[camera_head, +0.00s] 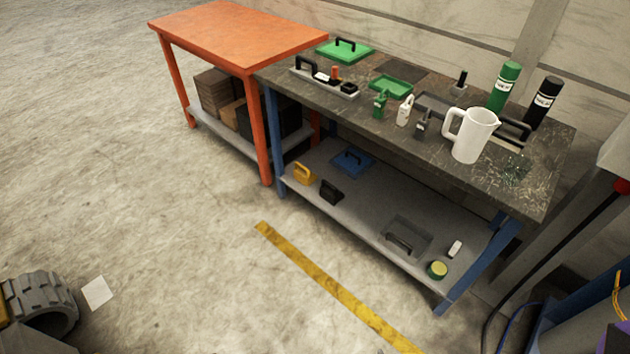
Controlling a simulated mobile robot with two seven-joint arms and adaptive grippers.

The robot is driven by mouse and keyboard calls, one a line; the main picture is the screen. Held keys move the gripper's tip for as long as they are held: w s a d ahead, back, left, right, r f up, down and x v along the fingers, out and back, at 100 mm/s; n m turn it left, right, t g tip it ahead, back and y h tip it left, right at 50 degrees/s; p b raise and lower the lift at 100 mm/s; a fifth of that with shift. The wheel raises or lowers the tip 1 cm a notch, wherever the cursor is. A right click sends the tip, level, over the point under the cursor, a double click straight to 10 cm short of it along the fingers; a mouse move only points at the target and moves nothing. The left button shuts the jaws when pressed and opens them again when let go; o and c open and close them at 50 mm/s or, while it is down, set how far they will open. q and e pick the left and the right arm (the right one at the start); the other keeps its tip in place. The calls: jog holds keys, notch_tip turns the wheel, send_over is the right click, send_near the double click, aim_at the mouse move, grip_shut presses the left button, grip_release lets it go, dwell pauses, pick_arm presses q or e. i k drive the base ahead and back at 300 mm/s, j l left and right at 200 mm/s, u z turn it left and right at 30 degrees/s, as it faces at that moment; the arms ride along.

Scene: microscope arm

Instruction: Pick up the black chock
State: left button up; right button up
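The black chock (330,192) appears to be the small dark block with a raised handle on the lower shelf of the blue-legged workbench. It sits near the shelf's front left edge, to the right of a similar yellow chock (304,173). The two are close together and look apart. Neither of my grippers is in the head view, so nothing shows of their position or state.
The shelf (370,215) also holds a blue lid (353,161), a grey tray (408,238), a yellow-green tin and a white item. The benchtop above is crowded, with a white pitcher (473,135). An orange table (237,35) adjoins left. Open floor (190,240) lies in front; a tyre stands lower left.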

aim_at(329, 192)
jog(key=i+l+u, duration=0.1)
jog(key=i, duration=0.65)
jog(key=i+l+u, duration=0.15)
jog(key=i, duration=0.55)
